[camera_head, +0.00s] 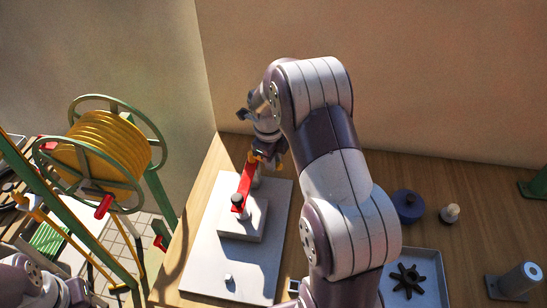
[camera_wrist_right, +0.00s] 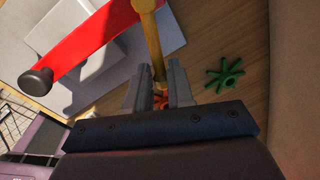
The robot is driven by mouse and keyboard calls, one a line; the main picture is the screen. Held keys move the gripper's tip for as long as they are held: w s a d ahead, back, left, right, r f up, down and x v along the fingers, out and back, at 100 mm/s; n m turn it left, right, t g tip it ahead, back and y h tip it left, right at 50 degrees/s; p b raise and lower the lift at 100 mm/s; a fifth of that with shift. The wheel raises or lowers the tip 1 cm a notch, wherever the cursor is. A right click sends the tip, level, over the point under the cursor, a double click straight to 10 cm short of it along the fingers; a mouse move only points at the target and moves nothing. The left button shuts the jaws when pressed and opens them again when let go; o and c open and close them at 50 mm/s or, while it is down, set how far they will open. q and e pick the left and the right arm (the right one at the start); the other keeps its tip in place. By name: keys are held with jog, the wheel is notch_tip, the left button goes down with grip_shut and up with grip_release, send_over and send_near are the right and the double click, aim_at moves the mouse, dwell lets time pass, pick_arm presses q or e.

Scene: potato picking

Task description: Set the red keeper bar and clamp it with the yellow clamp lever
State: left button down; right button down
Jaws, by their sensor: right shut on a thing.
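The red keeper bar (camera_head: 245,184) lies across the top of a grey block (camera_head: 243,224) on a pale base plate (camera_head: 207,265). A black knob (camera_head: 237,200) stands at its near end; bar (camera_wrist_right: 85,45) and knob (camera_wrist_right: 36,81) also show in the right wrist view. My right gripper (camera_head: 263,161) is at the bar's far end. In the right wrist view its fingers (camera_wrist_right: 159,88) are shut on the yellow clamp lever (camera_wrist_right: 153,43), which runs up past the bar's end. Whether the lever presses on the bar is hidden. My left gripper is outside the picture.
A green star-shaped piece (camera_wrist_right: 224,76) lies on the wood beside the gripper. On the right of the table are a blue pot (camera_head: 407,208), a tray (camera_head: 428,262) with a dark star knob (camera_head: 408,280), and a grey cylinder (camera_head: 520,281). A yellow hose reel (camera_head: 103,150) stands left.

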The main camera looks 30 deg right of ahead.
jog(key=shift+w+r, duration=0.15)
jog(key=shift+r, duration=0.05)
jog(key=c, duration=1.3)
grip_release()
jog(key=shift+c, duration=0.2)
jog(key=shift+o, duration=1)
jog(key=shift+a, duration=0.15)
jog(key=shift+r, duration=0.4)
notch_tip(320, 180, up, 12)
jog(key=s+a+p, duration=0.1)
jog(key=p, duration=0.1)
jog(key=shift+a, duration=0.25)
